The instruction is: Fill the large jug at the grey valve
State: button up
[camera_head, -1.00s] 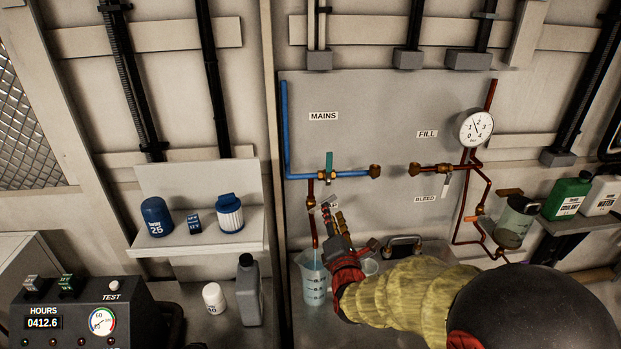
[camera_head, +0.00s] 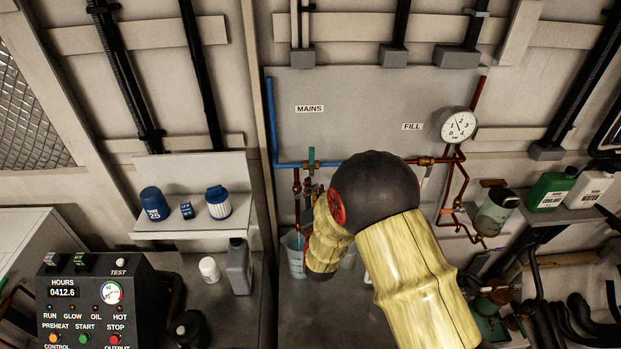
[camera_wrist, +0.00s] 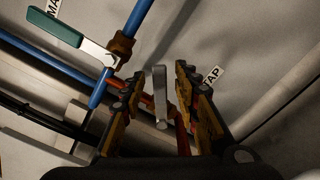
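The clear large jug (camera_head: 293,256) stands on the bench below a copper tap pipe (camera_head: 297,212), partly hidden by my arm. Its water level is too unclear to tell. In the wrist view, the grey valve lever (camera_wrist: 160,92) points up between the two fingers of my gripper (camera_wrist: 160,73). The fingers are apart, one on each side of the lever, with gaps visible. In the head view my arm hides most of the gripper and the grey valve. A green-handled valve (camera_head: 311,158) sits on the blue pipe; it also shows in the wrist view (camera_wrist: 58,27).
A second clear vessel (camera_head: 349,258) shows partly behind my arm. Blue filters stand on the left shelf (camera_head: 190,226). A grey bottle (camera_head: 239,268) and a white one (camera_head: 209,269) stand on the bench. A pressure gauge (camera_head: 459,125) and copper pipes are on the right.

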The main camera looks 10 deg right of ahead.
jog(key=w, duration=0.2)
jog(key=w+d, duration=0.1)
jog(key=w, duration=0.1)
jog(key=shift+w, duration=0.25)
jog(key=c, duration=0.4)
jog(key=c, duration=0.3)
grip_shut()
